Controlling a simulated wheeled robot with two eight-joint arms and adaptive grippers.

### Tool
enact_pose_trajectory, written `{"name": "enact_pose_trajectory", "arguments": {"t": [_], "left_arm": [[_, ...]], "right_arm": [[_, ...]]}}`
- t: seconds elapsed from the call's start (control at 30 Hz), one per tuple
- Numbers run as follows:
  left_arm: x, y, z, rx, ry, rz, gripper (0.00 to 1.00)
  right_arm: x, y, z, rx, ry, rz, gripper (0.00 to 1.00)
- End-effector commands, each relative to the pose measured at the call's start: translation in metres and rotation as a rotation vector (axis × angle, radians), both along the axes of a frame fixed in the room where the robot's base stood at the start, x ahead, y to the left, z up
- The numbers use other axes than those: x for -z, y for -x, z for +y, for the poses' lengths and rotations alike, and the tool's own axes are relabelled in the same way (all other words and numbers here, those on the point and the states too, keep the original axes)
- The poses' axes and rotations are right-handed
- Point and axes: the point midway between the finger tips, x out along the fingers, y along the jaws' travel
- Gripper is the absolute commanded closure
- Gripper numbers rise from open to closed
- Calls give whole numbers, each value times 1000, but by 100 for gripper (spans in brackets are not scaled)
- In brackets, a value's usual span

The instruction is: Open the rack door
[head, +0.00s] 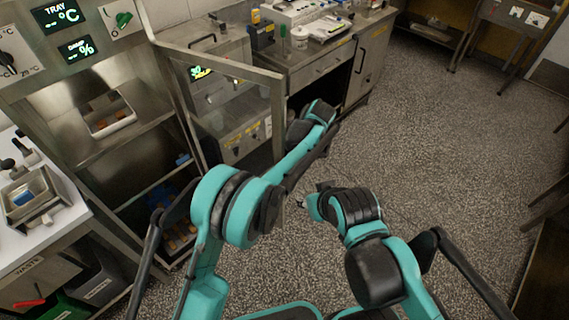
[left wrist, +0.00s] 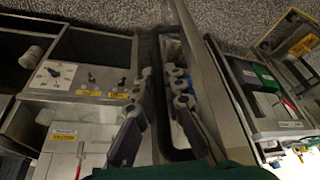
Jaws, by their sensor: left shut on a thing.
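The rack (head: 97,152) stands at the left of the head view, with a tray (head: 108,112) on its upper shelf. Its metal-framed rack door (head: 278,105) stands open, swung out to the right of the rack. My left arm reaches up across the door's lower part, and it hides the left gripper in the head view. In the left wrist view my left gripper (left wrist: 160,115) is shut on a dark handle bar (left wrist: 158,75) beside the door's metal edge (left wrist: 198,60). My right gripper (head: 304,201) is low over the floor, apart from the door; its fingers are too small to judge.
A steel counter (head: 312,70) with bottles and instruments stands behind the door. A white worktop (head: 62,225) with a metal pan is at the left, with waste bins below. The speckled floor (head: 440,150) to the right is clear.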

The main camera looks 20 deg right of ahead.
Motion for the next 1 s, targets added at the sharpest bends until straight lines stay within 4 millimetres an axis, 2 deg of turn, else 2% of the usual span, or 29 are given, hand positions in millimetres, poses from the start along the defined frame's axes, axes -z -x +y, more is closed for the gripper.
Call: {"name": "enact_pose_trajectory", "arguments": {"t": [0.33,0.4,0.43,0.77,0.87,1.0], "left_arm": [[0,-2,1,-1,-1,-1,100],[0,-2,1,-1,-1,-1,77],[0,-2,1,-1,-1,-1,69],[-2,-1,0,0,-1,-1,69],[-10,1,-3,0,-1,-1,69],[-33,6,-11,1,-1,-1,69]], "right_arm": [[0,0,0,0,0,0,60],[0,0,0,0,0,0,60],[0,0,0,0,0,0,60],[0,0,0,0,0,0,60],[0,0,0,0,0,0,60],[0,0,0,0,0,0,60]]}}
